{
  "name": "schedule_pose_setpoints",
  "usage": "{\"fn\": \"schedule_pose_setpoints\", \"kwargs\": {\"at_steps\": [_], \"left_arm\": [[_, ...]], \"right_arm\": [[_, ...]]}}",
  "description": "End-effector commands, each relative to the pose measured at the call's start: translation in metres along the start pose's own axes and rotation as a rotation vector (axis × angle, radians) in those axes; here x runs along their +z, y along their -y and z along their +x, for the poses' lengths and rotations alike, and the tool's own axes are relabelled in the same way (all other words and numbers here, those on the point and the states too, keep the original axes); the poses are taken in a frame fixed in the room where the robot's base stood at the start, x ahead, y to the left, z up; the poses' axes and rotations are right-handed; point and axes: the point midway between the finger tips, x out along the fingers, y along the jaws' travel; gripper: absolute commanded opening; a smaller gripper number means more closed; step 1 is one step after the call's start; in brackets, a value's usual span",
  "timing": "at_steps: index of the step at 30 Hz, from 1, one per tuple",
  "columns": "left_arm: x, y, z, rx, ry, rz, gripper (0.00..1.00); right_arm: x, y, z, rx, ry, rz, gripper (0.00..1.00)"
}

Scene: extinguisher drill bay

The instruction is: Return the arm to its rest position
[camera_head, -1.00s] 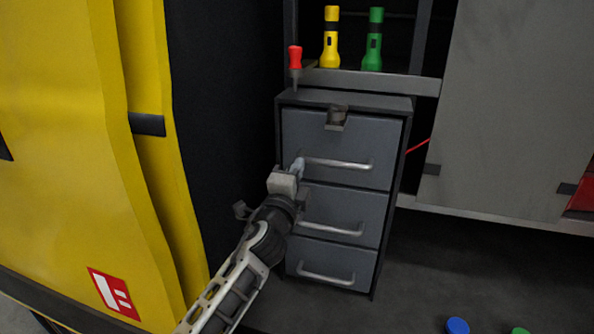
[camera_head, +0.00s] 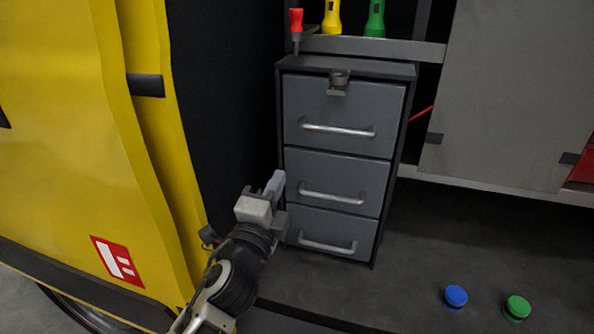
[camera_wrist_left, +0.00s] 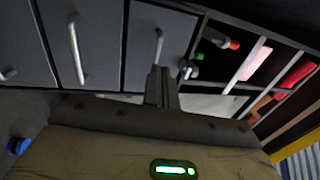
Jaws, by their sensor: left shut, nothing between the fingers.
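My left gripper (camera_head: 273,185) is shut and empty, at the lower left of the head view. It is in front of the left edge of the grey drawer cabinet (camera_head: 343,135), about level with the middle drawer. In the left wrist view the closed fingers (camera_wrist_left: 161,88) point toward the cabinet drawers, with nothing between them. All three drawers look closed, each with a silver bar handle. My right gripper is not in the head view.
A red-handled screwdriver (camera_head: 296,24) stands on the cabinet's top left. Yellow (camera_head: 331,18) and green (camera_head: 375,18) flashlights stand on the shelf behind. A yellow panel (camera_head: 70,130) is close on the left. Blue (camera_head: 456,296) and green (camera_head: 517,307) round objects lie on the dark floor.

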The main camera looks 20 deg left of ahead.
Motion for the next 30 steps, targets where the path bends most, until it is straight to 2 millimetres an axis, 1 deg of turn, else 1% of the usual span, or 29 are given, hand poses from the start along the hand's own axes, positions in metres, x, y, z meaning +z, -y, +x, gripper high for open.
{"fn": "schedule_pose_setpoints", "kwargs": {"at_steps": [3, 5, 8, 11, 12, 14, 15, 17, 18, 21, 24, 27, 30], "left_arm": [[0.0, 0.0, -0.002, 0.002, 0.0, -0.003, 0.0], [-0.001, -0.006, -0.005, 0.019, -0.003, -0.028, 0.0], [-0.004, -0.035, -0.022, 0.111, -0.01, -0.172, 0.0], [-0.011, -0.082, -0.058, 0.279, 0.002, -0.439, 0.0], [-0.015, -0.103, -0.077, 0.357, 0.019, -0.564, 0.0], [-0.022, -0.13, -0.107, 0.473, 0.058, -0.753, 0.0], [-0.026, -0.146, -0.127, 0.547, 0.093, -0.874, 0.0], [-0.034, -0.165, -0.157, 0.647, 0.151, -1.038, 0.0], [-0.038, -0.175, -0.175, 0.705, 0.192, -1.136, 0.0], [-0.047, -0.192, -0.212, 0.816, 0.289, -1.328, 0.0], [-0.053, -0.199, -0.233, 0.875, 0.351, -1.438, 0.0], [-0.055, -0.202, -0.24, 0.894, 0.374, -1.478, 0.0], [-0.055, -0.202, -0.239, 0.895, 0.375, -1.48, 0.0]], "right_arm": [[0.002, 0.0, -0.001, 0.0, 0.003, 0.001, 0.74], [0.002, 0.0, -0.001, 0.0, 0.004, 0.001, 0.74], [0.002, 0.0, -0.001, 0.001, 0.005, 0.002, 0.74], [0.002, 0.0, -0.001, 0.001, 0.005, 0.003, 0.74], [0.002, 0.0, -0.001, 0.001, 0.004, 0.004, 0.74], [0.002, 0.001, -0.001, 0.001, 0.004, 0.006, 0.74], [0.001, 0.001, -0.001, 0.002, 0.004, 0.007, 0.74], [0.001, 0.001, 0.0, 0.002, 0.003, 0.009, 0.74], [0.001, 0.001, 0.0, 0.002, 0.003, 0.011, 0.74], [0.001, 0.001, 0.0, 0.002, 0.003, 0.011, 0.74], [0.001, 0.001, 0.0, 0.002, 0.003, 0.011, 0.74], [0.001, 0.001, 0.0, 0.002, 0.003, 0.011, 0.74], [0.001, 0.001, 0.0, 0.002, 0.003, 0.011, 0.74]]}}
